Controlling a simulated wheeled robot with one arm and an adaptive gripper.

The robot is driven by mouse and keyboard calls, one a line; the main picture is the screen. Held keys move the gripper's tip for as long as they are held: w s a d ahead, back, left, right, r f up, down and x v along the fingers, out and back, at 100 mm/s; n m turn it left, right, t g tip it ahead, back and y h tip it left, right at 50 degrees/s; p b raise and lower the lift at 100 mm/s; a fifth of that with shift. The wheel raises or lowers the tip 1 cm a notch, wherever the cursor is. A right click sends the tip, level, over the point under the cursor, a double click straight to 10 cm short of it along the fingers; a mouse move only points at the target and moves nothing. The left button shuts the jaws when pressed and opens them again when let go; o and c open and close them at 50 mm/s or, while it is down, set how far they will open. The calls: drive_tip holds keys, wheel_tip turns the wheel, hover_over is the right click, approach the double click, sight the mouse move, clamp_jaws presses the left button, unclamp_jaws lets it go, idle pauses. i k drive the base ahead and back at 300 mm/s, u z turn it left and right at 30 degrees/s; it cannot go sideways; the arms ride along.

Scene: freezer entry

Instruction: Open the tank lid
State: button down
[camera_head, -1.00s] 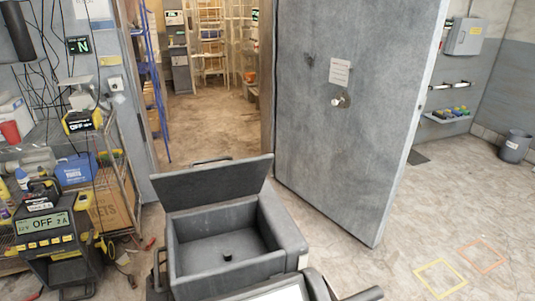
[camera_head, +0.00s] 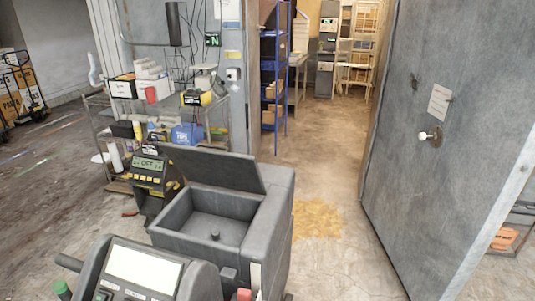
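The grey tank (camera_head: 193,243) is a box-shaped open bin on a wheeled machine, low in the middle of the head view. Its flat dark grey lid (camera_head: 212,166) stands raised and tilted back at the tank's far edge. The inside of the tank shows, with a small dark knob-like piece (camera_head: 214,236) on its floor. The machine's console (camera_head: 143,266), with a pale screen, is in front of the tank at the bottom. My gripper is not in view.
The large grey freezer door (camera_head: 455,90) stands open on the right. A wire shelf cart (camera_head: 98,103) with boxes and a yellow-black charger (camera_head: 150,170) are to the left. The floor by the doorway (camera_head: 318,215) is clear, with a yellowish patch.

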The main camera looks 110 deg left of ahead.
sight(237, 172)
drive_tip(key=i, duration=0.95)
drive_tip(key=z, duration=2.7)
drive_tip(key=k, duration=2.6)
drive_tip(key=z, duration=2)
